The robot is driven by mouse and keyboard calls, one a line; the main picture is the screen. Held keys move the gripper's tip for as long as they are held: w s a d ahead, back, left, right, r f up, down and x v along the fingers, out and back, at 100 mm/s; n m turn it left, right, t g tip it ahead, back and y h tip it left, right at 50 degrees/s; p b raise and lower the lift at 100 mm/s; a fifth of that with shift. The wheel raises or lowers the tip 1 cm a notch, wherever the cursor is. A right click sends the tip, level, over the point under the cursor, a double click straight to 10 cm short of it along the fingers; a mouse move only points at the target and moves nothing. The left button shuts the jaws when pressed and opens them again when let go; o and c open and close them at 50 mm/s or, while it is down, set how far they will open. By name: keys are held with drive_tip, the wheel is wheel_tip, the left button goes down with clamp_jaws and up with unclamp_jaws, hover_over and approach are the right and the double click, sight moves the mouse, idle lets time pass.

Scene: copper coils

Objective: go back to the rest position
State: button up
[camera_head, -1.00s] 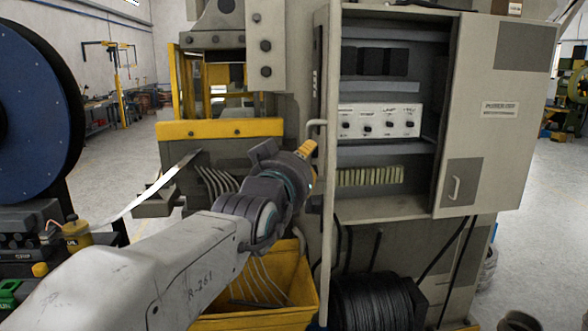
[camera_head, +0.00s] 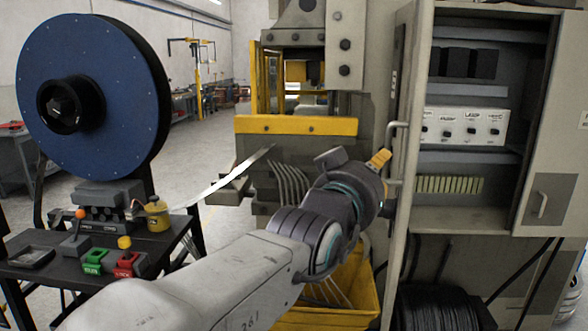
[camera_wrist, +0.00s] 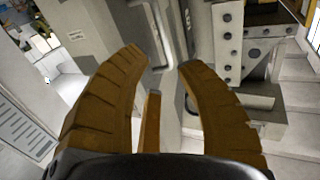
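My gripper (camera_head: 379,158) is at the end of my arm, in front of the machine, close to the left edge of the open cabinet (camera_head: 404,215) and its door handle. Only its orange finger part shows in the head view. In the wrist view my gripper (camera_wrist: 162,60) has its curved orange-brown fingers spread apart, with nothing between them. A third finger shows between the two outer ones. A cabinet handle (camera_wrist: 158,35) lies beyond the fingertips; I cannot tell the exact gap.
A blue reel (camera_head: 125,75) stands at the left. Below it a dark table (camera_head: 75,285) carries green and red boxes. A yellow bin (camera_head: 355,300) and a black cable coil (camera_head: 440,308) sit low by the machine. Open floor (camera_head: 195,150) lies between reel and machine.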

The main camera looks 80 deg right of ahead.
idle(0.4)
drive_tip(key=w+f+n+t+y, duration=0.2)
drive_tip(key=w+f+n+t, duration=0.35)
drive_tip(key=w, duration=0.95)
drive_tip(key=w+a+f+n+t+y, duration=0.2)
drive_tip(key=w+a+f+t+y, duration=0.15)
drive_tip(key=w+f, duration=0.3)
drive_tip(key=w+a+f+n+t+y, duration=0.2)
drive_tip(key=w+a+f, duration=0.3)
drive_tip(key=w, duration=0.3)
drive_tip(key=w+a+f+n+y, duration=0.3)
drive_tip(key=a+f, duration=0.1)
drive_tip(key=a, duration=0.3)
drive_tip(key=w+a+f+n+y, duration=0.3)
drive_tip(key=a, duration=0.5)
drive_tip(key=s+a+f+n+g+y, duration=0.1)
drive_tip(key=s+a+f+n+y, duration=0.1)
drive_tip(key=a, duration=0.5)
drive_tip(key=s+a+f+n+g+y, duration=0.1)
drive_tip(key=s+a+f+n, duration=0.2)
drive_tip(key=a, duration=0.5)
drive_tip(key=shift+s+f+n+y, duration=0.4)
drive_tip(key=shift+f+n, duration=0.15)
drive_tip(key=shift+f, duration=0.2)
